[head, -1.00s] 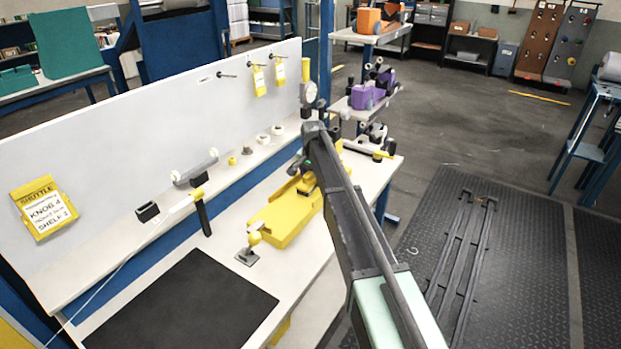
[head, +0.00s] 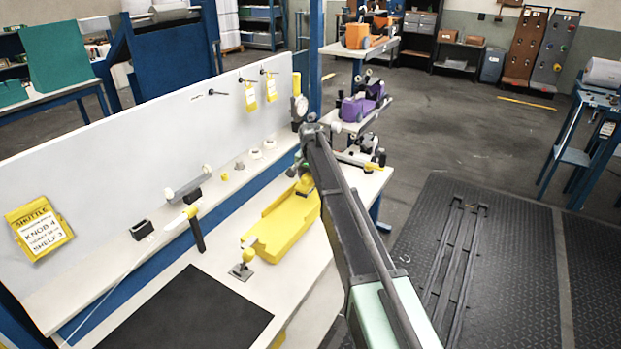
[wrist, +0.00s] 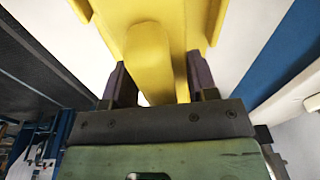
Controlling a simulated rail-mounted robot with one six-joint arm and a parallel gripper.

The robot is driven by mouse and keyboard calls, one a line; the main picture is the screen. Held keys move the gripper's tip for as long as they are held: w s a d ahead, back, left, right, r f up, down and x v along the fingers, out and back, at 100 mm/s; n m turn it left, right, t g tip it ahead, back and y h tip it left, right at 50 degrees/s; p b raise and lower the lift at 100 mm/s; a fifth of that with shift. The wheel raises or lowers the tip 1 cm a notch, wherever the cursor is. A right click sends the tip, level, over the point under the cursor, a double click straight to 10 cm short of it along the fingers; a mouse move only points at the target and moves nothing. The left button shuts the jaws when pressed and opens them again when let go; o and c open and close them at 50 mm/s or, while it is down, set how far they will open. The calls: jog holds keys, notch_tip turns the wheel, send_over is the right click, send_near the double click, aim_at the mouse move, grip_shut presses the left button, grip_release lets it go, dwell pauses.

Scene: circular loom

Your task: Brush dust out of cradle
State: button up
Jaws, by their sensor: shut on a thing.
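The yellow cradle (head: 285,222), a long tray-like piece, lies on the white bench in the middle of the head view. My gripper (head: 300,174) is over its far end, largely hidden behind my own arm. In the wrist view my gripper (wrist: 160,92) is shut on a yellow handle-like piece (wrist: 149,65) with a rounded end. A broader yellow body (wrist: 190,18) lies behind that piece; I cannot tell whether the two are joined. No dust can be made out. A black-handled tool (head: 196,228) with a pale and yellow head leans at the shelf edge.
A black mat (head: 190,312) covers the near bench. The raised shelf (head: 110,262) holds a grey roller (head: 188,184) and small parts. Yellow tags hang on the back panel.

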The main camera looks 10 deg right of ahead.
jog(key=shift+r+p, duration=0.9)
jog(key=shift+r, duration=0.6)
notch_tip(320, 180, up, 3)
jog(key=p, duration=0.3)
jog(key=shift+r, duration=0.1)
